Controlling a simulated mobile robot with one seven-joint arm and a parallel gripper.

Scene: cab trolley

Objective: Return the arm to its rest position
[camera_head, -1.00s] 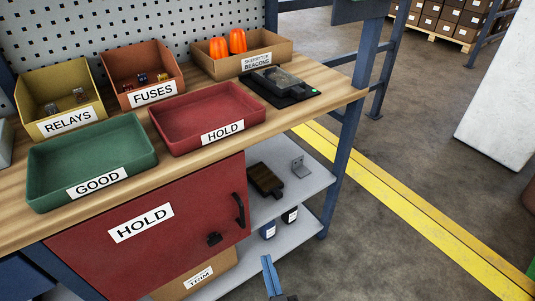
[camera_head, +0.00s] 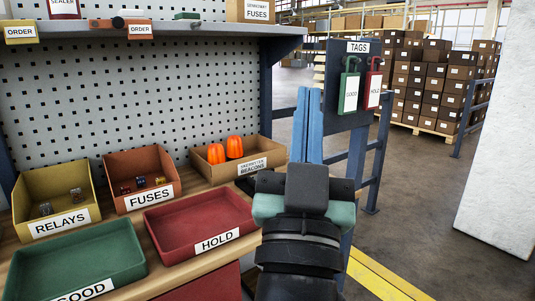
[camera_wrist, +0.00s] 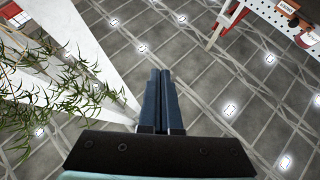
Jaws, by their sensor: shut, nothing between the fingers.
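My gripper (camera_head: 308,95) points upward in the head view, right of the workbench and in front of the tag board. Its two blue fingers are together with nothing between them. In the wrist view the fingers (camera_wrist: 161,75) lie side by side, pressed shut and empty. My dark wrist and forearm rise from the bottom of the head view and hide part of the bench's right end.
On the bench stand a green GOOD tray (camera_head: 75,262), a red HOLD tray (camera_head: 200,225), and RELAYS (camera_head: 55,198), FUSES (camera_head: 142,179) and beacons (camera_head: 245,165) bins. The TAGS board (camera_head: 350,85) is close behind my gripper. A white pillar (camera_head: 500,140) stands at the right.

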